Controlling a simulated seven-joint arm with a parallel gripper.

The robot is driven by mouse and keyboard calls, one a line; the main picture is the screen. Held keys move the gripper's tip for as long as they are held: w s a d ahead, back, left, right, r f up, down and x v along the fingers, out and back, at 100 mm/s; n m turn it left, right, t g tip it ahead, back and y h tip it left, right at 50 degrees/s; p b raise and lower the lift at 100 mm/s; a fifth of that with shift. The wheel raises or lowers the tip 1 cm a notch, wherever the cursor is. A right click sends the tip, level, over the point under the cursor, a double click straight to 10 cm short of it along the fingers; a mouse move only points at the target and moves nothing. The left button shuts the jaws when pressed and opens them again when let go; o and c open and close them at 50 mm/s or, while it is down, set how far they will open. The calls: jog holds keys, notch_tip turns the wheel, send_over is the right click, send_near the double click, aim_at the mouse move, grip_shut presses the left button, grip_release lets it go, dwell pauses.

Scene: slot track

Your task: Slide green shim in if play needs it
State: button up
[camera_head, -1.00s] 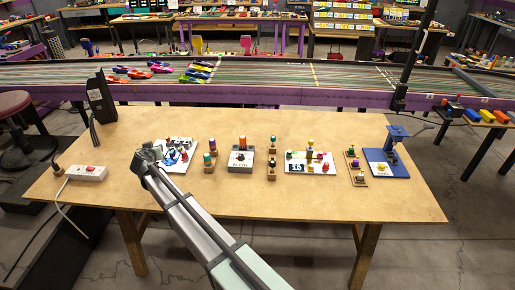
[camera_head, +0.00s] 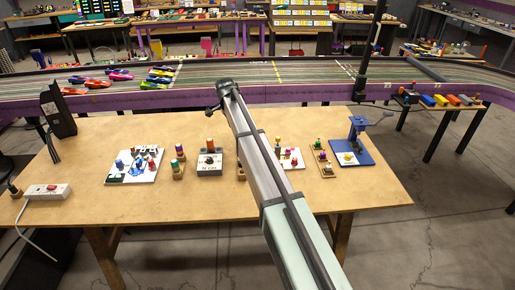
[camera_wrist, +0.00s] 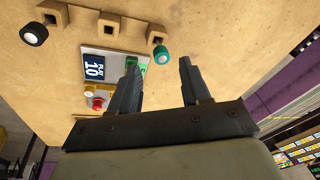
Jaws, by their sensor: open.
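My gripper (camera_wrist: 158,62) is open and empty in the wrist view, its two dark fingers apart above the wooden bench. Beyond the left finger lies a white play gauge board (camera_wrist: 92,70) with a dark display that seems to read 10, a red knob and a small green patch partly behind the finger. A teal-ended peg (camera_wrist: 161,54) stands by a wooden block near the fingertips. In the head view my gripper (camera_head: 222,95) is raised near the bench's far edge, and my arm hides part of the right-hand white board (camera_head: 291,158). I cannot tell which piece is the green shim.
A white board with a blue car shape (camera_head: 122,178), a grey box with an orange knob (camera_head: 209,168) and a blue press (camera_head: 366,157) stand on the bench (camera_head: 130,208). A power strip (camera_head: 47,191) lies left. The front of the bench is clear. A purple-edged track (camera_head: 210,98) runs behind.

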jog(key=s+d+r+m+g+y, duration=0.1)
jog(key=d+r+m+g, duration=0.15)
jog(key=d, duration=0.75)
jog(key=f, duration=1.3)
jog(key=shift+s+a+f, duration=0.1)
jog(key=shift+a+f, duration=0.1)
jog(key=shift+f, duration=0.05)
grip_shut()
